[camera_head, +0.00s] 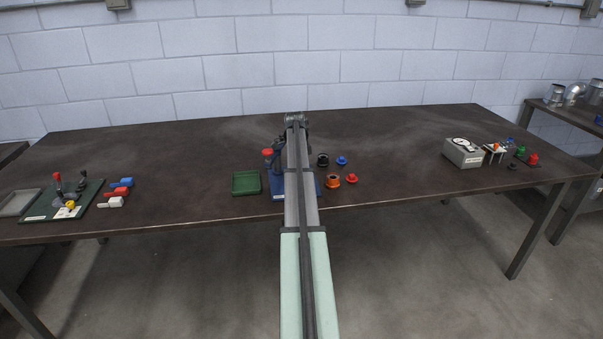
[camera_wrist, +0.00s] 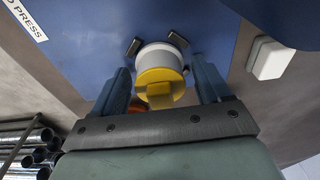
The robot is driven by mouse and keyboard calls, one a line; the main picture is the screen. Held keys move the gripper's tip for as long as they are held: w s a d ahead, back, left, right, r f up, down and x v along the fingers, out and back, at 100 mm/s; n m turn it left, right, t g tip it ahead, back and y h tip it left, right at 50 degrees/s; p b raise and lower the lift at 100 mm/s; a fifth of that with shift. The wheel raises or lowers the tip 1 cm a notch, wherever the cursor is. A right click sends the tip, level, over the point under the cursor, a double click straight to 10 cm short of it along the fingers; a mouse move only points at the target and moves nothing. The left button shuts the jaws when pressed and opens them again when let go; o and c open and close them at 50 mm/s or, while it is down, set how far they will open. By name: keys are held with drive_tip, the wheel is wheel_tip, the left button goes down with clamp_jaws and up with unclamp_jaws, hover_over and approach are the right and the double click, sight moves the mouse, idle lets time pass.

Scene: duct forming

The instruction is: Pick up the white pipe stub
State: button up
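In the wrist view, a white pipe stub (camera_wrist: 160,52) stands out from a blue plate, with a yellow round part (camera_wrist: 158,86) at its near end. My gripper (camera_wrist: 161,64) is open, its two fingers on either side of the stub. A gap shows between each finger and the stub, so I see no hold. In the head view my arm covers the stub and my gripper. Part of the blue press base (camera_head: 278,194) and a red knob (camera_head: 267,152) show beside the arm.
A green tray (camera_head: 246,183) lies left of the press. A black ring (camera_head: 323,160), a blue part (camera_head: 342,160), an orange ring (camera_head: 333,181) and a red part (camera_head: 352,178) lie right of it. A grey box (camera_head: 463,153) stands farther right. The table between is clear.

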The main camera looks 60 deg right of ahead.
drive_tip(key=c, duration=1)
drive_tip(key=shift+r, duration=0.1)
drive_tip(key=shift+c, duration=0.2)
